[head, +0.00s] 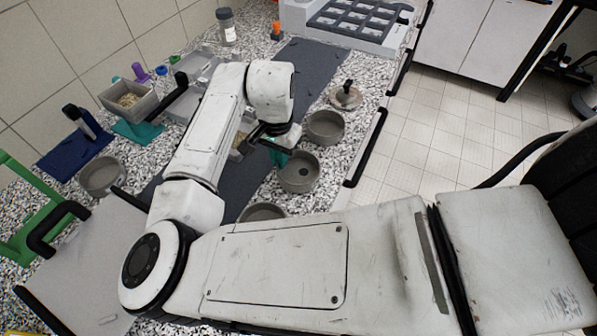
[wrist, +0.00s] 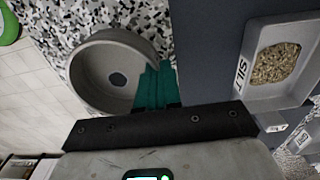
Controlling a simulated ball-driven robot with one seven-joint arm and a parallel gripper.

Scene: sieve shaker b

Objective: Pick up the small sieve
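Several round grey sieve-like pans stand on the speckled counter; I cannot tell by size which one the task calls small. The nearest pan to my gripper (head: 279,157) is an open grey one with a dark spot in its floor (head: 299,185). It also shows in the wrist view (wrist: 88,82), left of my teal fingers (wrist: 155,86). The fingers point down and overlap its rim in that view. They look close together. Whether the rim is between them or they are only beside it is hidden.
Another grey pan (head: 325,128) and a lidded pan with a knob (head: 346,97) stand behind. More pans are at the front (head: 262,212) and left (head: 103,176). A grey tray of grains (head: 127,98) is at the left; a sample-holder machine (head: 345,22) is at the back.

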